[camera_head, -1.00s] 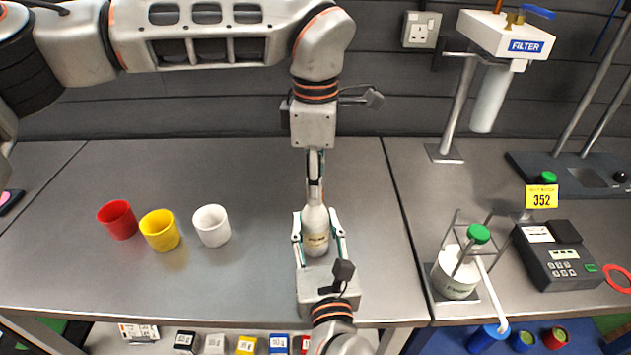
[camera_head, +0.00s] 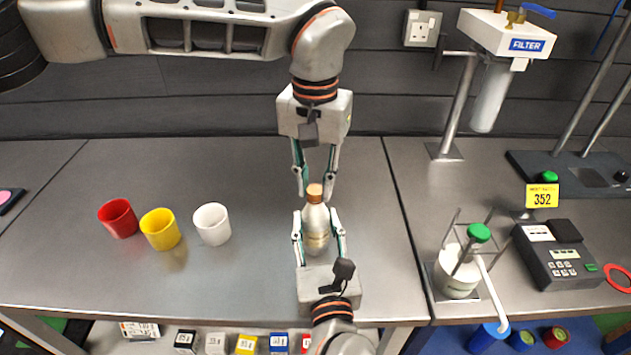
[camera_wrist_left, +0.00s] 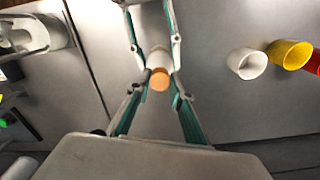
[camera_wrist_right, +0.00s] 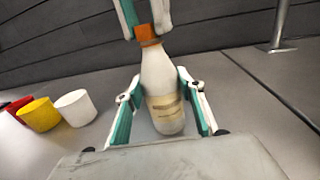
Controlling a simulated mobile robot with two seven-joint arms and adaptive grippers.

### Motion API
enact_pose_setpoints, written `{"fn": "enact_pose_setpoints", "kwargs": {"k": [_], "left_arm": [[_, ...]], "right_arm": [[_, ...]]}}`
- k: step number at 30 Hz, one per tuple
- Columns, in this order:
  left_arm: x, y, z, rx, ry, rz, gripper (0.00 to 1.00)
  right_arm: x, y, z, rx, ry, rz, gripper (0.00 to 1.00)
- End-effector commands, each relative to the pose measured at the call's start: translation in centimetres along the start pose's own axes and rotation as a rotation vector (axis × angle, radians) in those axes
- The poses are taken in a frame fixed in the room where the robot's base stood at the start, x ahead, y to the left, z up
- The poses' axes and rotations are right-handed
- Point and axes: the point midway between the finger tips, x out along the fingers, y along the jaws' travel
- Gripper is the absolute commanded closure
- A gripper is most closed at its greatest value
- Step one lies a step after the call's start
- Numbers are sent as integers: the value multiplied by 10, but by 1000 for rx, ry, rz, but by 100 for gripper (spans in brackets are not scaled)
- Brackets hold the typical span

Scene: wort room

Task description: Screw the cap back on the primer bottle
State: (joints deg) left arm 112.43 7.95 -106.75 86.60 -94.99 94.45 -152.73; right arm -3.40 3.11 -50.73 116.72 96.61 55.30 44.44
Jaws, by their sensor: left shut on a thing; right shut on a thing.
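The white primer bottle (camera_head: 316,228) stands upright on the grey bench, with a beige label. My right gripper (camera_head: 319,237) is shut on its body from the front; the right wrist view also shows the bottle (camera_wrist_right: 160,85) between the fingers. An orange-brown cap (camera_head: 314,193) sits at the top of the bottle neck and shows in the left wrist view (camera_wrist_left: 159,79). My left gripper (camera_head: 316,191) points down from above, shut on the cap with a finger on each side. How tightly the cap is threaded cannot be told.
Red (camera_head: 118,219), yellow (camera_head: 160,229) and white (camera_head: 211,224) cups stand left of the bottle. At the right are a green-capped bottle (camera_head: 457,277) in a wire stand, a keypad device (camera_head: 556,257) and a filter unit (camera_head: 505,36). The bench around the bottle is clear.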

Motion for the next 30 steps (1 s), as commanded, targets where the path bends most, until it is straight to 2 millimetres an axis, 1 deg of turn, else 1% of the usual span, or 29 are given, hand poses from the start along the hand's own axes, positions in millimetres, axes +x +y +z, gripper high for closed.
{"fn": "enact_pose_setpoints", "kwargs": {"k": [1, 4, 13, 14, 15, 26, 30], "left_arm": [[0, 0, 0, 40, 0, 0, 85], [0, 0, 0, 88, 0, 0, 85], [0, 0, 0, 96, 0, 0, 85], [0, 0, 0, 96, 0, 0, 71], [0, 0, 0, 95, 0, 0, 62], [-1, 0, 0, 94, 0, 0, 62], [-11, 0, 0, 95, 2, 0, 62]], "right_arm": [[0, 0, -1, 0, 2, 0, 100], [0, 0, -1, 0, 2, 0, 100], [0, 0, -1, 0, 2, 0, 100], [0, 0, -1, 0, 2, 0, 100], [0, 0, -1, 0, 2, 0, 100], [0, 0, -1, 0, 2, 0, 100], [0, 0, -1, 0, 2, 0, 100]]}}
